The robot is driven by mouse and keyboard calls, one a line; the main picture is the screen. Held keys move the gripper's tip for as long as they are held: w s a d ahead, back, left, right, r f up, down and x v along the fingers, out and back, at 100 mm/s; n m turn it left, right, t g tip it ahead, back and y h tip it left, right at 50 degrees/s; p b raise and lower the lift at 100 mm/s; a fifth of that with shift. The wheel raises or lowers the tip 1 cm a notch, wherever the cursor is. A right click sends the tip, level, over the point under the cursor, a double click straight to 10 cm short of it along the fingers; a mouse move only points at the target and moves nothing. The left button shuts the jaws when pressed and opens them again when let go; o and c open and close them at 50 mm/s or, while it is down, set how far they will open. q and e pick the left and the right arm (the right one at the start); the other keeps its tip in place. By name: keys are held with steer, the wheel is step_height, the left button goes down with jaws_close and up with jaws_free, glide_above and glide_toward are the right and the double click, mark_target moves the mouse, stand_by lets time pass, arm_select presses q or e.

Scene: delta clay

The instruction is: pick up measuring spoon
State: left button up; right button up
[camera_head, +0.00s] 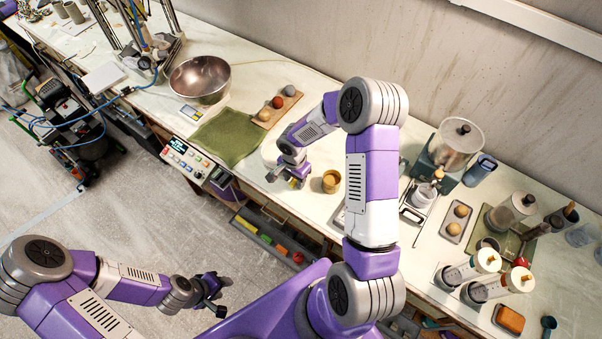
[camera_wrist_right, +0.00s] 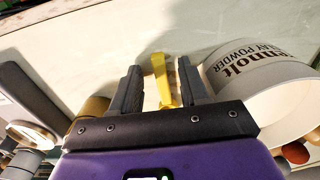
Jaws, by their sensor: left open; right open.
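A yellow, narrow handle-like piece, seemingly the measuring spoon (camera_wrist_right: 159,72), shows in the right wrist view between the two dark fingers of my right gripper (camera_wrist_right: 158,66). Its lower part is hidden behind the gripper body. The fingers are open, with a gap on each side of it. In the head view my right gripper (camera_head: 286,181) is low over the front part of the white bench, and the spoon cannot be made out there. My left gripper (camera_head: 221,296) is open and empty, out over the floor in front of the bench.
A white clay powder container (camera_wrist_right: 262,85) is close to the right finger in the wrist view. In the head view a tan cup (camera_head: 331,182) stands right of my right gripper. A green cloth (camera_head: 228,137), a board with balls (camera_head: 277,107) and a steel bowl (camera_head: 200,80) lie left.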

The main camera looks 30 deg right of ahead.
jaws_close()
stand_by(0.4)
